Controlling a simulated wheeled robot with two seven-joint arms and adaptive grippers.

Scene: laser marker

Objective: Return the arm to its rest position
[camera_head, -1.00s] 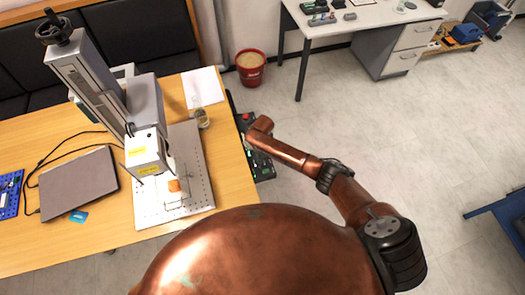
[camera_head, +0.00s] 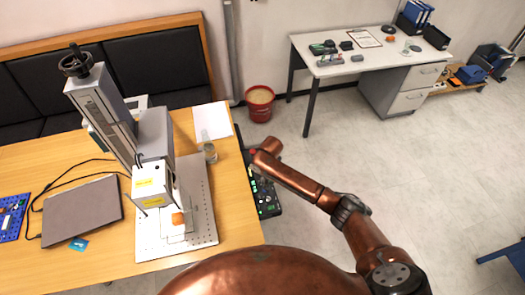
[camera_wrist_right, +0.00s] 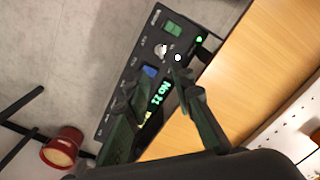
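My right arm (camera_head: 300,183) is copper coloured and extends from the lower right in the head view, ending beside the right edge of the table. Its gripper is hard to make out there against the dark control box (camera_head: 264,195). In the right wrist view the right gripper (camera_wrist_right: 155,82) has its two dark fingers spread apart, with nothing between them. Beyond the fingers is the control box (camera_wrist_right: 112,117), with a lit green display, a blue button and a green switch. My left gripper is in neither view.
A red bucket (camera_head: 259,106) stands behind. The floor at right is mostly clear.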

